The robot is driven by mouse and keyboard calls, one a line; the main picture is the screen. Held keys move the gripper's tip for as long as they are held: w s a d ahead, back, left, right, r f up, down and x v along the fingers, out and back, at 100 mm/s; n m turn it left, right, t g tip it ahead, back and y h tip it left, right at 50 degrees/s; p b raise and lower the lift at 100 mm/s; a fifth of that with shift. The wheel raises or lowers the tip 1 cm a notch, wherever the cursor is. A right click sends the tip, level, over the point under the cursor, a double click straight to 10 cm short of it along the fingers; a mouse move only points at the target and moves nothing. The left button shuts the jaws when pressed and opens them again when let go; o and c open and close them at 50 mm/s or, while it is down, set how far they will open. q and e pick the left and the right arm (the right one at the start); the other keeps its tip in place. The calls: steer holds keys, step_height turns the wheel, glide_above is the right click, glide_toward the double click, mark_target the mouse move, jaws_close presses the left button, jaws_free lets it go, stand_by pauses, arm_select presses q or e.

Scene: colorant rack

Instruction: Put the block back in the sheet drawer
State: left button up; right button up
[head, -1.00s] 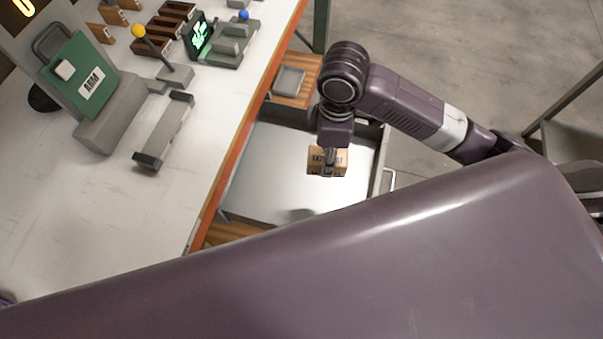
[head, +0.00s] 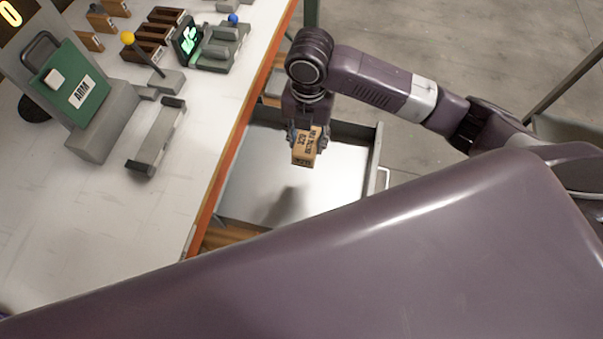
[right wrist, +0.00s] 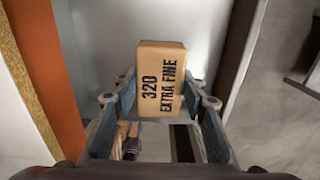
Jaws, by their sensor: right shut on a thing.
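A tan block (head: 305,147) with black lettering is between the fingers of my right gripper (head: 307,138) in the head view. In the right wrist view the block (right wrist: 161,80) reads "320 EXTRA FINE", and the right gripper (right wrist: 160,108) is shut on its sides. The open sheet drawer (head: 330,190) with a pale metal floor lies below. The block is held above the drawer floor, with a shadow on the floor under it. The drawer floor also shows in the right wrist view (right wrist: 206,25). My left gripper is not in view.
The white bench top (head: 130,200) with an orange edge (head: 225,150) runs along the drawer's left. A green ARM panel (head: 78,85), a yellow-knobbed lever (head: 128,39) and brown bins (head: 160,28) stand on it. The drawer handle (head: 383,179) is at the right.

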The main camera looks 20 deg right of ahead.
step_height(320, 180, down, 13)
steer(key=shift+r+p, duration=0.2)
steer(key=shift+p, duration=0.25)
step_height(320, 180, down, 4)
steer(key=shift+f, duration=0.4)
steer(key=shift+f, duration=0.2)
steer(key=o, duration=1.2)
